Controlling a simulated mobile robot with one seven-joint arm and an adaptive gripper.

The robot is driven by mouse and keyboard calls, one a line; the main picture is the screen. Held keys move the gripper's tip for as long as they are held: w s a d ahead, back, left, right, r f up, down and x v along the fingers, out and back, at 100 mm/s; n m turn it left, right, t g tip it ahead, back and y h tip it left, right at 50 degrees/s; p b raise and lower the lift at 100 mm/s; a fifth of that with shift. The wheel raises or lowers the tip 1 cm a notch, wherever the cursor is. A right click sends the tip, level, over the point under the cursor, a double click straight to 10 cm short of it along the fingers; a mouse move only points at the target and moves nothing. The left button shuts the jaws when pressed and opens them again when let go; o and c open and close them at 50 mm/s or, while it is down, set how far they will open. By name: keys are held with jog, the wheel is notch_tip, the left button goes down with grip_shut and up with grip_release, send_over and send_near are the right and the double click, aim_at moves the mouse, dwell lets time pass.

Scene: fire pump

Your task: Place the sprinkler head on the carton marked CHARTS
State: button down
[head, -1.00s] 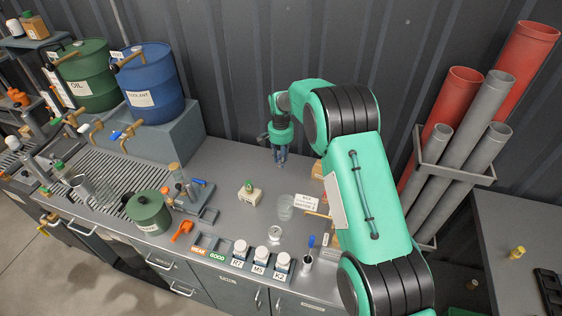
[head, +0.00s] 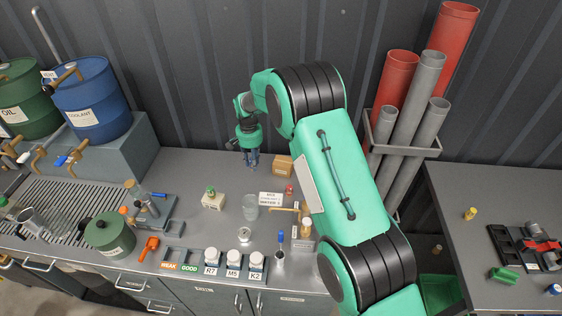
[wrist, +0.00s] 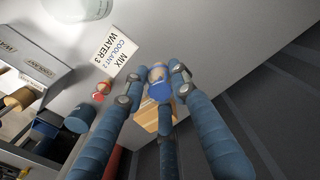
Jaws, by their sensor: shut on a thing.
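My gripper (head: 252,162) is above the back of the grey bench, just left of a small brown carton (head: 283,166). In the wrist view, its blue fingers (wrist: 158,82) are closed around a small pale thing with a blue end (wrist: 159,91). It looks like the sprinkler head, but the fingers cover much of it. The carton also shows in the wrist view (wrist: 152,119), partly hidden behind the fingers. No CHARTS marking can be read on it. The held thing is too small to make out in the head view.
A MIX card (head: 271,198), a clear beaker (head: 250,207) and a small red-topped item (head: 290,188) stand near the carton. Grey and red pipes (head: 398,85) stand in a rack to the right.

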jog(key=s+d+r+p, duration=0.1)
jog(key=s+d, duration=0.3)
jog(key=d, duration=0.4)
jog(key=s+d+m+p, duration=0.1)
jog(key=s+d, duration=0.3)
jog(key=d, duration=0.5)
jog(key=shift+s+r, duration=0.35)
jog(key=shift+s, duration=0.05)
jog(key=shift+w, duration=0.15)
jog(key=p, duration=0.2)
send_over(283, 166)
jog(key=shift+a+f, duration=0.15)
jog(key=shift+f, duration=0.55)
jog(key=shift+f, duration=1.8)
jog(key=shift+f, duration=0.1)
